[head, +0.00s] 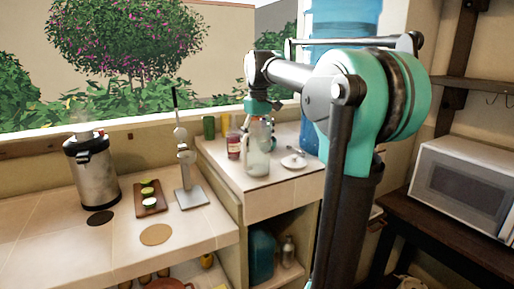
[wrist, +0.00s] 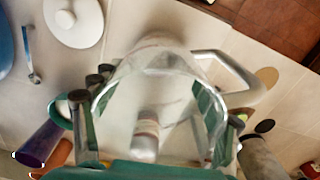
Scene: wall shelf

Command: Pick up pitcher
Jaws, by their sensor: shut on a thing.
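The pitcher is a clear glass jug (head: 257,157) near the front of the raised tiled counter in the head view. In the wrist view I look down on its round rim and body (wrist: 160,75), with its handle at the upper right. My gripper (head: 261,112) is at the pitcher's top in the head view. In the wrist view my gripper's (wrist: 152,105) fingers lie on opposite sides of the glass, shut on it. The pitcher looks upright. I cannot tell whether its base touches the counter.
A red jar (head: 233,147) and green can (head: 209,127) stand left of the pitcher. A white lidded dish (head: 294,161) is right of it. On the lower counter are a metal urn (head: 92,175), a cutting board (head: 150,207) and a stand (head: 190,196). A microwave (head: 462,186) stands far right.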

